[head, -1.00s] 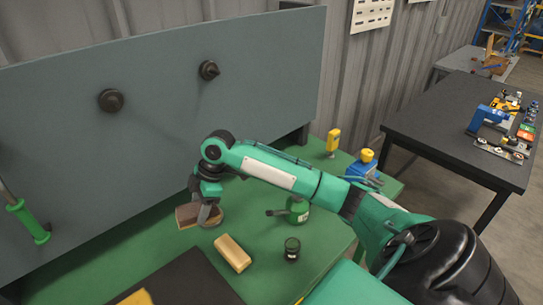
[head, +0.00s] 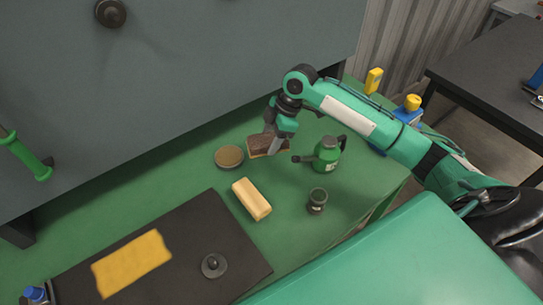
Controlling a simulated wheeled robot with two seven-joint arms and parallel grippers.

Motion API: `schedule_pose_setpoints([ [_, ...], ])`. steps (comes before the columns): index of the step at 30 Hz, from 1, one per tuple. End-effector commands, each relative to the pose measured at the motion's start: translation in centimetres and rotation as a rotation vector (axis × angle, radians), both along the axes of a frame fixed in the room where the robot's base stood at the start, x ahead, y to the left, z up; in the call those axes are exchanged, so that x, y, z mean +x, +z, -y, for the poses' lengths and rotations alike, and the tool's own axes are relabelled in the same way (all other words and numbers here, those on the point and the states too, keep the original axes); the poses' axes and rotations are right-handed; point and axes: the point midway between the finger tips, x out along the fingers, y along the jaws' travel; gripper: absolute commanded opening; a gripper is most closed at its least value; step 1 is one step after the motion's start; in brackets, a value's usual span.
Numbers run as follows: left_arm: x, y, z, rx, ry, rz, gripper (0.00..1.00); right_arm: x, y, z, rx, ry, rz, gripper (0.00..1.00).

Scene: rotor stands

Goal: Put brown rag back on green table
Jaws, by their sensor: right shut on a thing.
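The brown rag (head: 260,147) looks like a thick folded block, dark brown on top with a paler lower edge. My right gripper (head: 279,141) points down and is shut on its right part, over the back of the green table (head: 130,203). I cannot tell whether the rag touches the table top. My gripper's fingers hide part of the rag. My left gripper is not in view.
A round tin (head: 229,157) is left of the rag. A green can (head: 327,156) is to its right. A yellow-tan block (head: 251,199) and a dark jar (head: 317,201) are in front. A black mat (head: 205,222) holds a yellow cloth (head: 131,264). A grey panel (head: 190,65) stands behind.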

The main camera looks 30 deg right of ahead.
Motion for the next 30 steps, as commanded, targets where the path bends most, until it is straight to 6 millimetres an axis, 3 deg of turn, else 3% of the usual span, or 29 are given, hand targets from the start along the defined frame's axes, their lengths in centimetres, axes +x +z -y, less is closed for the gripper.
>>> schedule_pose_setpoints([
  [6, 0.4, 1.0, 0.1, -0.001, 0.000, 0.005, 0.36, -0.1, -4.2, 0.0, -0.001, -0.001, -0.002, 0.39],
  [14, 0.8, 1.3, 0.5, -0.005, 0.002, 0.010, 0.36, 0.0, -6.1, 0.0, 0.000, 0.000, -0.001, 0.39],
  [20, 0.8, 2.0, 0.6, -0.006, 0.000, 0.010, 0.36, 0.0, -9.0, 0.0, 0.000, 0.000, -0.002, 0.39],
  [30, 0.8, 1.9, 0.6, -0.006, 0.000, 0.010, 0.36, 0.0, -9.6, 0.0, -0.001, 0.001, 0.001, 0.39],
])
